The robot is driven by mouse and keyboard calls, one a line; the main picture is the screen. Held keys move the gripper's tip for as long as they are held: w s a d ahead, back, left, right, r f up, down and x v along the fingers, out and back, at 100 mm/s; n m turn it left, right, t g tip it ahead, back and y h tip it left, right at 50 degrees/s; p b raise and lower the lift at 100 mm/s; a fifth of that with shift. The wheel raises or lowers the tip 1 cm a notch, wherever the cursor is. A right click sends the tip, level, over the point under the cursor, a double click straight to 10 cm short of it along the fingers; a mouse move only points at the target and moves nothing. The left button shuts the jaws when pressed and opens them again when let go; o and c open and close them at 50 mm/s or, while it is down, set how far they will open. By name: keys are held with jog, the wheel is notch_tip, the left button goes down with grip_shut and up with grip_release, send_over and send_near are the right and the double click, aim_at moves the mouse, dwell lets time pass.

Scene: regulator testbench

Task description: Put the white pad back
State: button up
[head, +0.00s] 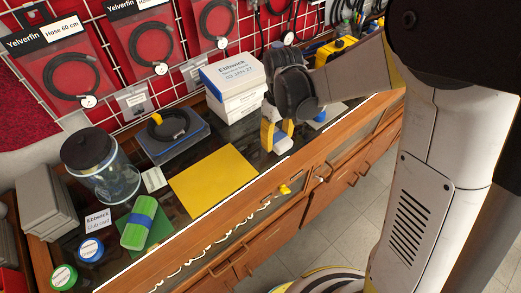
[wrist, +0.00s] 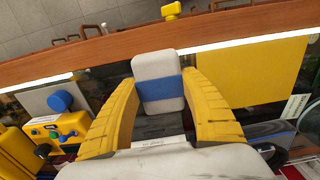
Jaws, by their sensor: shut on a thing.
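The white pad (head: 282,146) is a small block with a blue band, seen upright in the wrist view (wrist: 158,68). My gripper (head: 276,136) has yellow fingers, one on each side of the pad, and is shut on it; the fingers also show in the wrist view (wrist: 160,105). In the head view the pad is over the counter's front part, right of a flat yellow mat (head: 213,182). I cannot tell whether the pad touches the counter.
A glass jar (head: 103,170), a black cable coil (head: 168,126) and white boxes (head: 233,84) stand behind. A yellow device (wrist: 58,130) is beside my gripper. The yellow mat is bare.

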jog(key=b, duration=0.2)
send_over(256, 154)
notch_tip(256, 154, down, 4)
jog(key=shift+w+a+f, duration=0.1)
jog(key=shift+f, duration=0.1)
jog(key=shift+f+b, duration=0.65)
jog(key=shift+f, duration=1.3)
jog(key=shift+f, duration=0.2)
jog(key=o, duration=1.2)
jog(key=shift+r, duration=0.1)
notch_tip(256, 154, up, 12)
jog(key=p, duration=0.4)
jog(key=shift+r, duration=0.25)
